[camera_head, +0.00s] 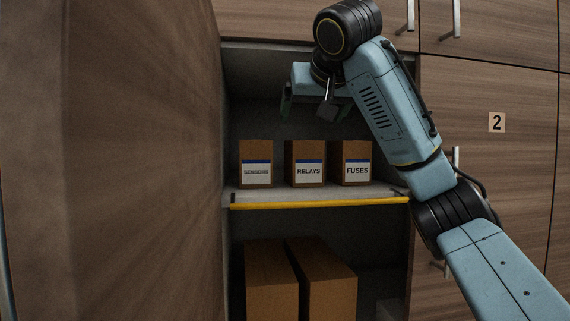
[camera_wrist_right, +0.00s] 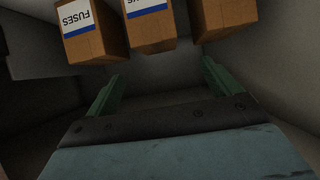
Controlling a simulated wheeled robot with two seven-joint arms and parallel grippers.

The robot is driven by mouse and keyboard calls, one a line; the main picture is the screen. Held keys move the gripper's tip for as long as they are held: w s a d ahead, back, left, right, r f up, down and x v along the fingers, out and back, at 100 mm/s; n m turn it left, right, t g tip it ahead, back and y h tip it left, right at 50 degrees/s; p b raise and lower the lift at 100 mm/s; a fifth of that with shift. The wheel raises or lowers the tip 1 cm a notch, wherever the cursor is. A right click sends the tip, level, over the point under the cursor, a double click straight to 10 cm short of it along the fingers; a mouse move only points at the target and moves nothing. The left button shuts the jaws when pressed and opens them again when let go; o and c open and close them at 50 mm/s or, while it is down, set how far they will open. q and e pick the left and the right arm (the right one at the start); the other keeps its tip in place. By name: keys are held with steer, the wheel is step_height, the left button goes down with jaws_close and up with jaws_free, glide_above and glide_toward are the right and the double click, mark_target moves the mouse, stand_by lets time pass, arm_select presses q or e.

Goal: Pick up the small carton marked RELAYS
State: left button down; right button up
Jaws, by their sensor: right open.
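The small carton marked RELAYS (camera_head: 306,150) stands upright in the middle of a row of three brown cartons on the shelf. Its white label has a blue band on top. In the right wrist view the middle carton (camera_wrist_right: 154,32) shows upside down, with its label cut off by the top edge. My right gripper (camera_head: 306,106) is open and empty, above the row and apart from the cartons. Its two green fingers (camera_wrist_right: 160,80) show spread in the right wrist view, with nothing between them. My left gripper is not in view.
The carton marked SENSORS (camera_head: 256,151) is to the left of RELAYS, and FUSES (camera_head: 352,150) is close on its right. The shelf (camera_head: 330,194) has a yellow front edge. Larger boxes (camera_head: 272,285) stand below. A wooden door (camera_head: 140,160) fills the left side.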

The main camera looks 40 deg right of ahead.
mark_target(303, 141)
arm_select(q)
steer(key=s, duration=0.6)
arm_select(e)
steer(key=x, duration=0.2)
steer(key=p+x, duration=0.1)
steer(key=x, duration=0.3)
steer(key=shift+d+f+p, duration=0.3)
steer(key=shift+d, duration=0.1)
steer(key=p+x, duration=0.2)
steer(key=x, duration=0.2)
steer(key=shift+w, duration=0.45)
steer(key=shift+w+d+f, duration=0.15)
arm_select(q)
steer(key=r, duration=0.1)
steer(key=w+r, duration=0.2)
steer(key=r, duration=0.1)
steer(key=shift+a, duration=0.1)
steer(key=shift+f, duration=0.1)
arm_select(e)
steer(key=c, duration=1.2)
